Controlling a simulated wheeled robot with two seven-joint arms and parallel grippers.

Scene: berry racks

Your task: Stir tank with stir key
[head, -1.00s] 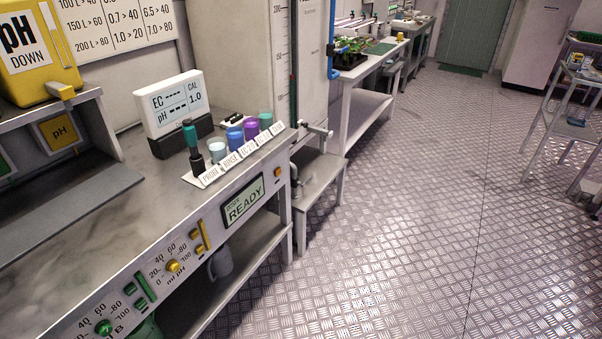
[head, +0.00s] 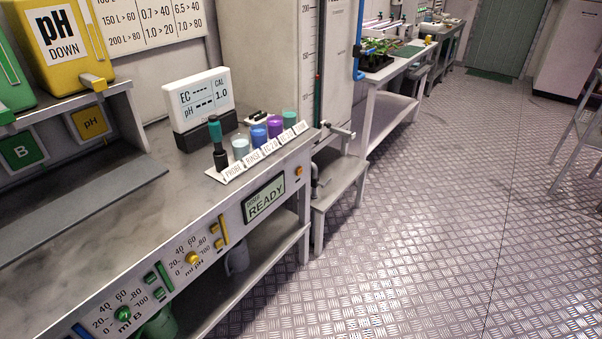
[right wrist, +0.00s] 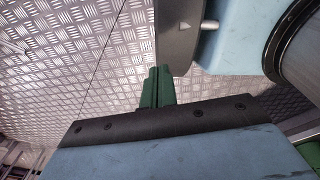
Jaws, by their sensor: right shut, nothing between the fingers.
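The tall pale tank (head: 262,60) stands behind the bench's far end, with a level scale and a tube on its right side. A small orange button (head: 298,171) sits at the right end of the bench's front panel, beside a display (head: 264,198) that reads READY. I cannot read a label on the button, so I cannot tell if it is the stir key. My right gripper (right wrist: 159,72) shows only in the right wrist view, its green fingers together and empty above the metal floor. My left gripper is not in view.
The bench (head: 130,220) carries a meter (head: 198,100), a probe (head: 217,140) and several coloured cups. Yellow and green knobs and keys line its front. A low stand (head: 342,185) is below the tank's tap. The patterned floor (head: 430,230) to the right is clear.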

